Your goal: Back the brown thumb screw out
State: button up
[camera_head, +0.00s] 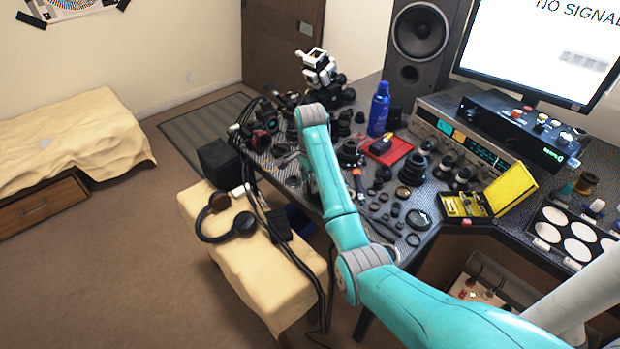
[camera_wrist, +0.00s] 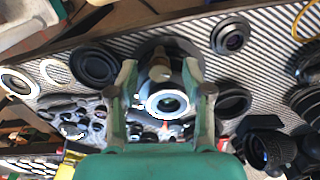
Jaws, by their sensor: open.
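In the wrist view, my gripper (camera_wrist: 159,76) is open, with one finger on each side of a small brown thumb screw (camera_wrist: 160,72). The screw sits between the fingertips, and I cannot tell whether either finger touches it. Just below it in the picture is a pale-rimmed lens part (camera_wrist: 167,103) with a dark glass centre. A larger dark round body lies behind the screw, partly hidden by the fingers. In the head view my arm reaches over the left part of the bench, and the screw cannot be made out there.
Dark lens rings (camera_wrist: 95,66) and another lens part (camera_wrist: 230,38) lie on the striped mat around my gripper. In the head view, a blue spray can (camera_head: 379,108), a red tray (camera_head: 388,150) and a yellow case (camera_head: 490,200) stand on the crowded bench.

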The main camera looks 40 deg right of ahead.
grip_shut()
jog(key=shift+n, duration=1.6)
grip_release()
jog(key=shift+m, duration=0.4)
